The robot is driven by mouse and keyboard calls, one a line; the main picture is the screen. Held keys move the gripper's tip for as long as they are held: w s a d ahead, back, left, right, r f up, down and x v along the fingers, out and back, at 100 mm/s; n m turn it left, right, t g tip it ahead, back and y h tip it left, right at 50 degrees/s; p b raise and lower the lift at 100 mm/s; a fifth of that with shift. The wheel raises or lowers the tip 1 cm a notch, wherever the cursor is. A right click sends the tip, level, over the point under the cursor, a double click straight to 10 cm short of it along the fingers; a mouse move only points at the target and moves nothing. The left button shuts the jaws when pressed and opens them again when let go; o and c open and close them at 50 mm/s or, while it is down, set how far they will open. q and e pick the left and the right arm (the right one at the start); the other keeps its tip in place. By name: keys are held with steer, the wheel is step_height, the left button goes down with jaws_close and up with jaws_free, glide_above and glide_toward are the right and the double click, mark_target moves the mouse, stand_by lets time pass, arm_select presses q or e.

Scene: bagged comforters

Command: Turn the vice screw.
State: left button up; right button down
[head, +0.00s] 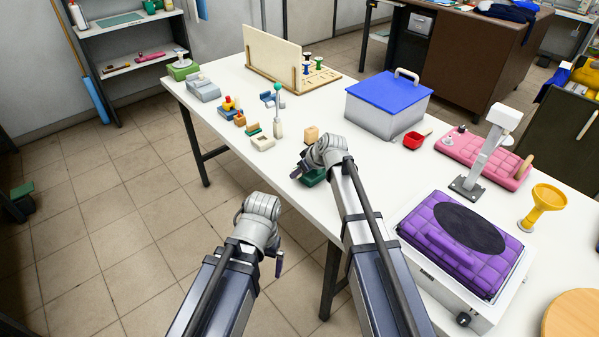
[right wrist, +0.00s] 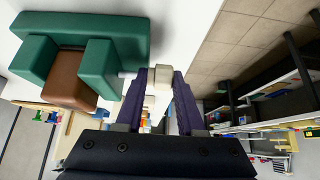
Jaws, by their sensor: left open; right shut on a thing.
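The green vice (head: 316,180) stands near the table's front edge, mostly hidden under my right gripper in the head view. In the right wrist view the vice (right wrist: 120,35) shows large at the upper left, with a brown block (right wrist: 72,80) between its jaws. The pale vice screw (right wrist: 158,76) sticks out from its side towards the gripper. My right gripper (right wrist: 163,84) has its dark purple fingers on both sides of the screw's cream end and is shut on it. My left gripper (head: 279,264) is open and empty, off the table in front of its edge.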

steer(key=shift+s, duration=0.1)
steer(key=c, duration=0.5)
jaws_free()
steer(key=p+v, duration=0.6)
steer(key=v, duration=0.1)
steer(key=shift+s+d+r, duration=0.15)
steer(key=shift+r, duration=0.15)
